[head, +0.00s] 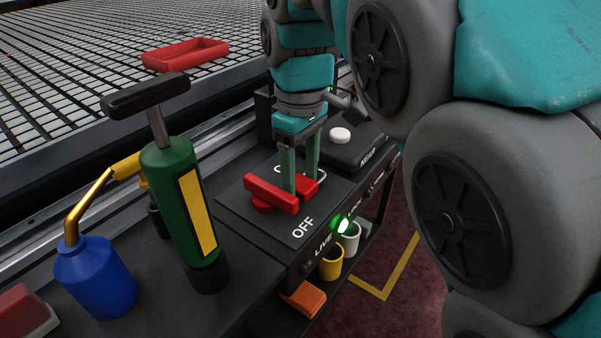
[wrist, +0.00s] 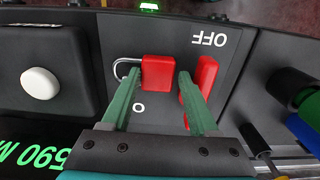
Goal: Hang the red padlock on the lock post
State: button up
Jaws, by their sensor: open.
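The red padlock (head: 307,188) lies on the dark switch panel, beside the red switch handle (head: 271,194) and near the OFF mark. In the wrist view, the padlock body (wrist: 159,72) has its metal shackle (wrist: 124,68) pointing left, and the red handle (wrist: 201,82) stands to its right. My gripper (head: 301,178) is open and reaches down over the padlock. In the wrist view, its green fingertips (wrist: 160,76) are on either side of the padlock body, the right one between padlock and handle. Contact cannot be told. I cannot make out the lock post.
A green cylinder with a black T-handle (head: 180,200) and a blue oil can (head: 95,278) stand left of the panel. A black box with a white button (head: 340,135) is behind right. A red tray (head: 186,54) lies on the grid table. A green lamp (head: 343,225) glows on the front.

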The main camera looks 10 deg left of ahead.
jog(key=shift+w, duration=0.15)
jog(key=shift+w+r, duration=0.1)
jog(key=shift+r, duration=0.75)
jog(key=r+p, duration=0.1)
jog(key=r, duration=0.5)
jog(key=shift+s+r+p, duration=0.1)
jog(key=shift+s+p, duration=0.1)
jog(key=shift+p, duration=0.2)
jog(key=s+d+f+m+g, duration=0.1)
jog(key=s+d+f+m, duration=0.3)
jog(key=d, duration=0.5)
jog(key=s+d+f+m, duration=0.2)
jog(key=d+f+m, duration=0.3)
jog(key=d, duration=0.4)
jog(key=s+d+f+m, duration=0.2)
jog(key=s+d+f, duration=0.2)
jog(key=s+f, duration=0.2)
jog(key=s+d+f+m, duration=0.2)
jog(key=s+d+f, duration=0.2)
jog(key=s+f, duration=0.3)
jog(key=shift+s+f+m+g, duration=0.2)
jog(key=shift+f+m+g, duration=0.1)
jog(key=shift+f+g, duration=0.1)
